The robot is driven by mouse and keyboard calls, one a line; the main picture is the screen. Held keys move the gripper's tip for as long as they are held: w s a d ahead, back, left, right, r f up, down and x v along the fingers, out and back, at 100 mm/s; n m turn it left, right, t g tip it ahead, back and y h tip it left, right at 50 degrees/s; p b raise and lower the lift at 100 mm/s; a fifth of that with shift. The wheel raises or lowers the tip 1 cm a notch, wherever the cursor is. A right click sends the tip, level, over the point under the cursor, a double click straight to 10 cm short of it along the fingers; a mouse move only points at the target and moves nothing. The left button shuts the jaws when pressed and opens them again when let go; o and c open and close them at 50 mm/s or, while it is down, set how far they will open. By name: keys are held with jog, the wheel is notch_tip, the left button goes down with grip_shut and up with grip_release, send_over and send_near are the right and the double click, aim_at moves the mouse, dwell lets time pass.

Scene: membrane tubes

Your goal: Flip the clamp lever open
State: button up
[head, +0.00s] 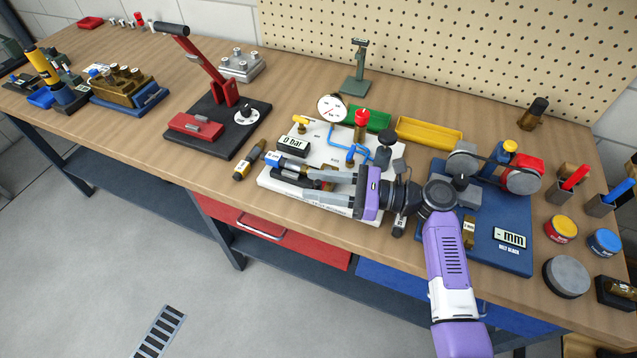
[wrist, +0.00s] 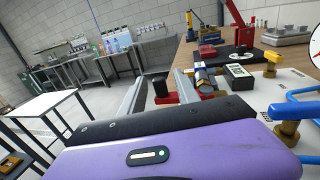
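The test rig is a white plate (head: 335,147) with blue pipes, a round gauge (head: 331,108) and a "0 bar" display (head: 293,143). My gripper (head: 286,178) reaches left over the plate's front edge, its two grey fingers apart. In the wrist view a red block with a black end (wrist: 162,90), which looks like the clamp lever, shows between the open fingers. I cannot tell whether they touch it. A blue-and-white tube fitting (wrist: 203,77) is just right of the fingers. In the head view, the fingers hide most of the lever.
A red lever press (head: 220,95) on a black base stands to the left. A blue belt-drive board (head: 500,235) stands right, beside my arm. Yellow (head: 430,132) and green trays sit behind the rig. A dark-and-gold cylinder (head: 249,160) lies left of the plate.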

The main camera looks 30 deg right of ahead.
jog(key=b+v, duration=0.1)
jog(key=v, duration=0.6)
jog(key=shift+s+d, duration=0.25)
jog(key=shift+d, duration=0.05)
dwell(0.5)
